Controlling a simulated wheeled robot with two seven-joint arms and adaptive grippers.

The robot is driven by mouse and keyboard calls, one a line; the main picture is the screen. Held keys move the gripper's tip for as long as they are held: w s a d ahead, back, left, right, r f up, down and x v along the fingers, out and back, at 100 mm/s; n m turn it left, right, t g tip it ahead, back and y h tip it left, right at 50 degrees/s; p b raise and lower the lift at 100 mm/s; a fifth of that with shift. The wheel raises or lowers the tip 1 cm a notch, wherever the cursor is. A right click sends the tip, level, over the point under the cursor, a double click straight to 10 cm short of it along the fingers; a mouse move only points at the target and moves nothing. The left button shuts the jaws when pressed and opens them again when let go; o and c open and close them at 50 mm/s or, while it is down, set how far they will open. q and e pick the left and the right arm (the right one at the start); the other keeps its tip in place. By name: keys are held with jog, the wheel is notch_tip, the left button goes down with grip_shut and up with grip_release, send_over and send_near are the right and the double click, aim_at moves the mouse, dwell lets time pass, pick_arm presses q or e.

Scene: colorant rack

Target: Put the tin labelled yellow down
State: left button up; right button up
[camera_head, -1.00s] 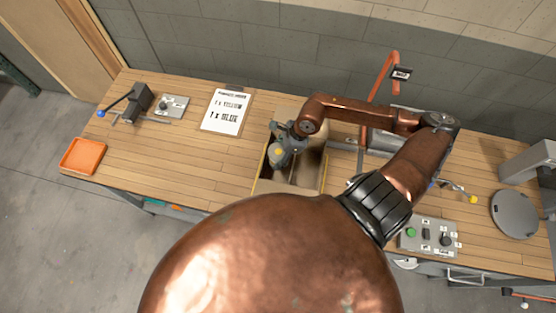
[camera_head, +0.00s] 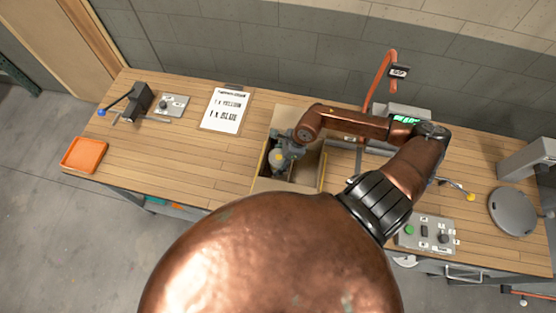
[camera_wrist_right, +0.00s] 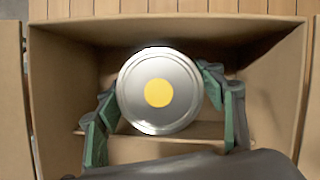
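The tin (camera_wrist_right: 160,90) shows in the right wrist view as a round silver lid with a yellow dot in its middle. It is inside the walls of an open cardboard box (camera_wrist_right: 262,80). I cannot tell whether the tin's base touches the box floor. In the head view my right gripper (camera_head: 284,150) is in the box (camera_head: 322,175), with the tin (camera_head: 276,157) partly hidden by it. My left gripper is not in view.
A printed order sheet (camera_head: 225,110) lies left of the box. An orange tray (camera_head: 84,154) is at the bench's left end. A red post (camera_head: 377,80), a button panel (camera_head: 428,234) and a round grey plate (camera_head: 513,211) are to the right. Bare bench lies left of the box.

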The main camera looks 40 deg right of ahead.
jog(key=shift+o, duration=0.8)
jog(key=shift+r, duration=0.1)
jog(key=b+v, duration=0.1)
jog(key=v, duration=1.1)
